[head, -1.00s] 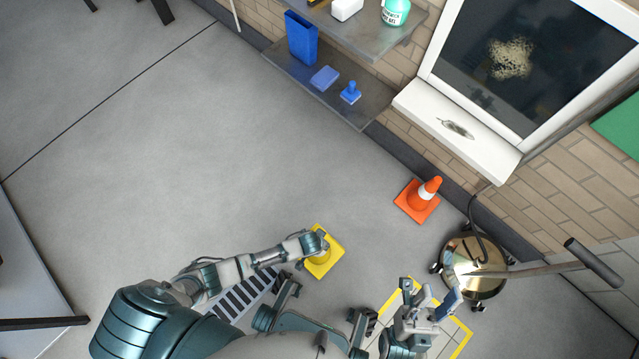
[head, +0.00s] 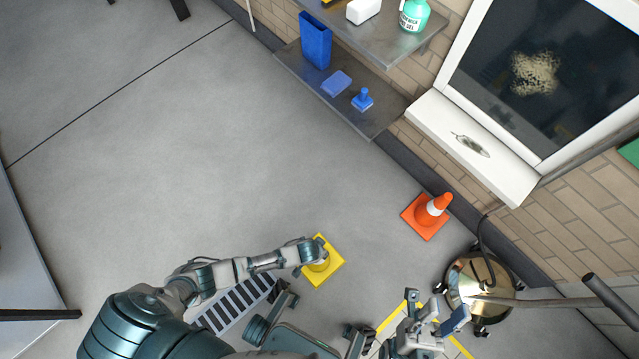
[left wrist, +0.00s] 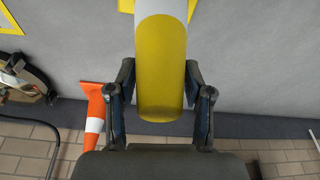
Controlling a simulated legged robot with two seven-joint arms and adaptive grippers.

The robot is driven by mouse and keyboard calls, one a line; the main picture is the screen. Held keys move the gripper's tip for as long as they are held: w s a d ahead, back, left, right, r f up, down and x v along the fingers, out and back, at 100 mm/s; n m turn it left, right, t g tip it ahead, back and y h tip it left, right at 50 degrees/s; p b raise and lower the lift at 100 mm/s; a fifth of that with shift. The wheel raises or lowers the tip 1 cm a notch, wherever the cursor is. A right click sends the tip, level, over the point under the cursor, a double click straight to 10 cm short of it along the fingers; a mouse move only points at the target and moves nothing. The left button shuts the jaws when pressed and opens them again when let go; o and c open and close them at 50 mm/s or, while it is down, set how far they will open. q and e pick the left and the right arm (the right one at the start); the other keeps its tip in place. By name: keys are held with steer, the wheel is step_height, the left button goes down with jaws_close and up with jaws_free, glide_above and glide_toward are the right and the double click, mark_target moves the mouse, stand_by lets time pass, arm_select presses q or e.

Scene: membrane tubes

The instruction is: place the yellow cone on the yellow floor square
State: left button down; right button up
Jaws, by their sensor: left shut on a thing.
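The yellow cone (head: 327,271) has a square base and a white band, and shows near the bottom centre in the head view. My left gripper (head: 318,254) is shut on it; in the left wrist view the cone (left wrist: 162,80) lies between the two fingers (left wrist: 160,110). I cannot tell whether its base touches the floor. The yellow floor square (head: 390,318) is an outline right of the cone, partly hidden by my right arm. A corner of it shows in the left wrist view (left wrist: 22,22). My right gripper (head: 432,312) is over the square, fingers apart and empty.
An orange cone (head: 427,217) stands near the wall. A round brass-coloured wheeled thing (head: 470,283) with a hose and handle is right of the square. A grey shelf (head: 375,122) with blue items is on the brick wall.

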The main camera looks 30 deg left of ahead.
arm_select(q)
steer(key=shift+c, duration=2.3)
jaws_free()
